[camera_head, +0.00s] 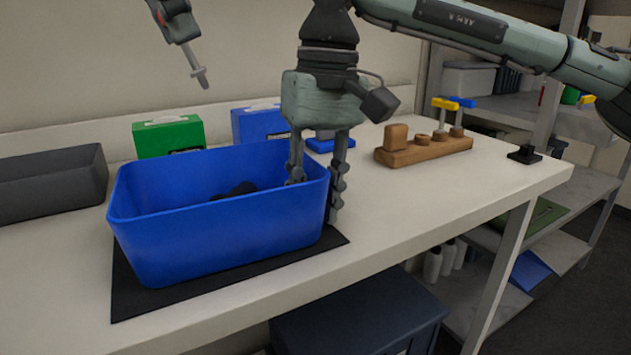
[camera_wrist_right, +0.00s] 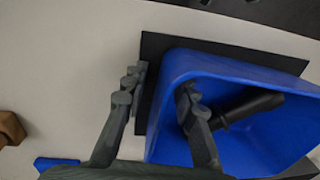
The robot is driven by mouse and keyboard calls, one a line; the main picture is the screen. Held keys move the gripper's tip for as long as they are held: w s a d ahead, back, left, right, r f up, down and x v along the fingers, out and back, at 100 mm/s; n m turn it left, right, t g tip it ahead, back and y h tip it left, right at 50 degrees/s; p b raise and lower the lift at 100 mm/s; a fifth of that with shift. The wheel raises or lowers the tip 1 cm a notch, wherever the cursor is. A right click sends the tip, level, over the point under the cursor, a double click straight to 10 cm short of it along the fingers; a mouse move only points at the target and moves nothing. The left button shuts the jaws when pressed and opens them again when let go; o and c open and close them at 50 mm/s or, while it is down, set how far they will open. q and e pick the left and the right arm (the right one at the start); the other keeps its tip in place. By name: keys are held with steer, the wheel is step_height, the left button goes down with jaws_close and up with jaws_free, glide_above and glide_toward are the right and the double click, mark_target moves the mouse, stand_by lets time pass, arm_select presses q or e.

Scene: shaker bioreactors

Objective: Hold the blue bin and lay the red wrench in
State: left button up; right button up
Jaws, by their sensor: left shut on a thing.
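My right gripper (camera_head: 316,192) straddles the bin's right wall, one finger inside and one outside. In the wrist view (camera_wrist_right: 155,92) its fingers are apart, with a gap between the outer finger and the wall. My left gripper (camera_head: 200,75) is at the top left, above and behind the bin.
A dark-handled object (camera_wrist_right: 255,105) lies inside the bin. A grey bin (camera_head: 50,185) stands to the left. Green (camera_head: 168,136) and blue (camera_head: 258,123) cases stand behind. A wooden block with pegs (camera_head: 425,149) is to the right.

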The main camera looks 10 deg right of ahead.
mark_target(236, 176)
jaws_close()
arm_select(q)
steer(key=shift+m, duration=0.4)
steer(key=shift+s+a+f+x, duration=0.1)
steer(key=shift+a+x, duration=0.1)
steer(key=shift+x, duration=2.75)
steer(key=shift+s+a+f+x, duration=0.1)
steer(key=shift+a+x, duration=0.15)
steer(key=shift+x, duration=2.7)
steer(key=shift+s+a+f+x, duration=0.1)
steer(key=shift+a+x, duration=0.1)
steer(key=shift+x, duration=2.7)
steer(key=shift+f, duration=0.15)
steer(key=o, duration=1.2)
